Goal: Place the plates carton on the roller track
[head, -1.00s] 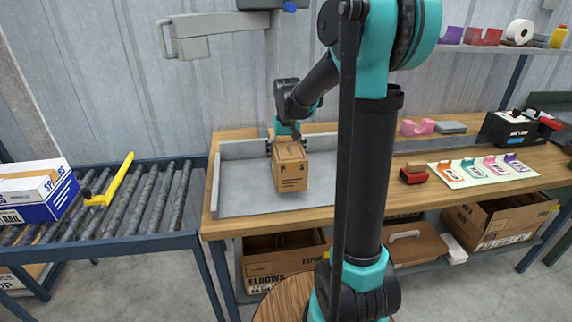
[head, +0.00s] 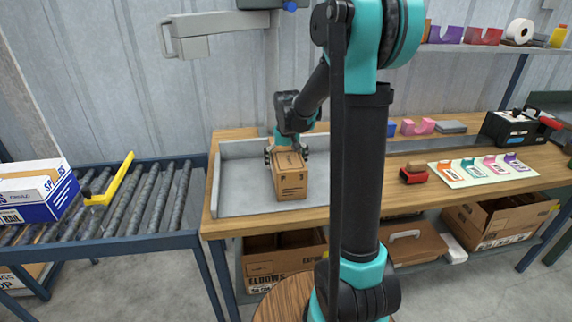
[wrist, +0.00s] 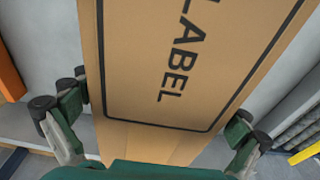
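The plates carton (head: 290,185) is a small brown box over the grey tray (head: 236,178) on the wooden bench; I cannot tell whether its base touches the tray. My gripper (head: 287,154) is above it with fingers on both sides of its top. In the wrist view, the carton (wrist: 180,60), marked LABEL, fills the middle between the gripper's fingers (wrist: 155,115), which appear closed on its sides. The roller track (head: 150,200) stands left of the bench, with bare rollers at its right end.
A yellow bar (head: 118,180) lies across the track. Left of it is a blue and white carton (head: 42,194) on the rollers. A grey wall-mounted arm (head: 215,25) hangs above. Red stamp (head: 413,172) and coloured label sheet (head: 485,170) are on the bench at right.

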